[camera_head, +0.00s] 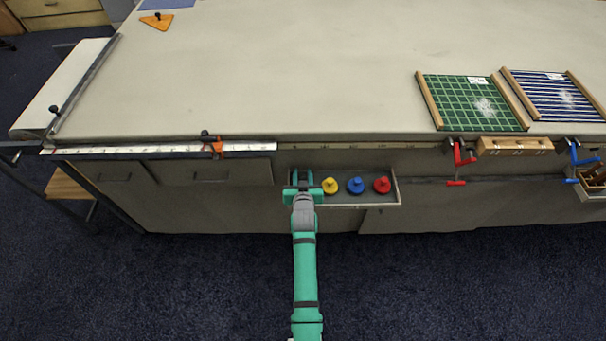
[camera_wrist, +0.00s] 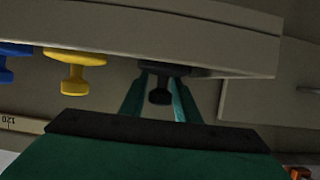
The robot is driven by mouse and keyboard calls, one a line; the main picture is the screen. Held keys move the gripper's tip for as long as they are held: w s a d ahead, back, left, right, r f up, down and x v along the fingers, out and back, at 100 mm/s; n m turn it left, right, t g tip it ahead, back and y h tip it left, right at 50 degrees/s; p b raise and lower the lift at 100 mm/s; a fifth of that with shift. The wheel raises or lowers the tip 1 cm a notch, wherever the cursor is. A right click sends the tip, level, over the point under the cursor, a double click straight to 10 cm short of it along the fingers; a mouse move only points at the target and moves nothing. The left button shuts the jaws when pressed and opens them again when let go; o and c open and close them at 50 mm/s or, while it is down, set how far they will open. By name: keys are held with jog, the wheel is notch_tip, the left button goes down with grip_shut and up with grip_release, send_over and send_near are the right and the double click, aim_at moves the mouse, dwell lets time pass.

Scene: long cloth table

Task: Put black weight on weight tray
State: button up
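The black weight (camera_wrist: 160,92) shows in the wrist view between my two fingers, with a small gap on each side of its knob. My gripper (camera_wrist: 159,98) is open around it. In the head view my gripper (camera_head: 303,182) is at the left end of a shallow grey tray (camera_head: 397,188) on the table's front side, and the black weight cannot be made out clearly there. The tray holds a yellow weight (camera_head: 330,186), a blue weight (camera_head: 356,186) and a red weight (camera_head: 382,185) in a row to the right of my gripper.
The table top (camera_head: 290,70) is mostly clear. An orange clamp (camera_head: 213,145) and a white ruler strip (camera_head: 120,149) are on the front edge at left. Red (camera_head: 461,158) and blue (camera_head: 580,160) clamps are at right, below green (camera_head: 470,102) and blue-striped (camera_head: 553,95) boards.

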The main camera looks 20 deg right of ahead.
jog(key=shift+o, duration=0.6)
jog(key=shift+r, duration=0.1)
jog(key=shift+r, duration=0.1)
jog(key=v, duration=1.1)
jog(key=shift+s, duration=0.25)
jog(key=s+a+n+t+y, duration=0.1)
jog(key=s+a, duration=0.4)
jog(key=s, duration=0.6)
jog(key=s+a+n+y, duration=0.1)
jog(key=s+a, duration=0.5)
jog(key=s, duration=0.5)
jog(key=s+a+r+n+t+y, duration=0.1)
jog(key=s+a+r, duration=0.3)
jog(key=s+r, duration=0.7)
jog(key=s, duration=0.4)
jog(key=shift+s+a+r+y, duration=0.2)
jog(key=shift+s+r+y, duration=0.05)
jog(key=shift+r+y, duration=0.15)
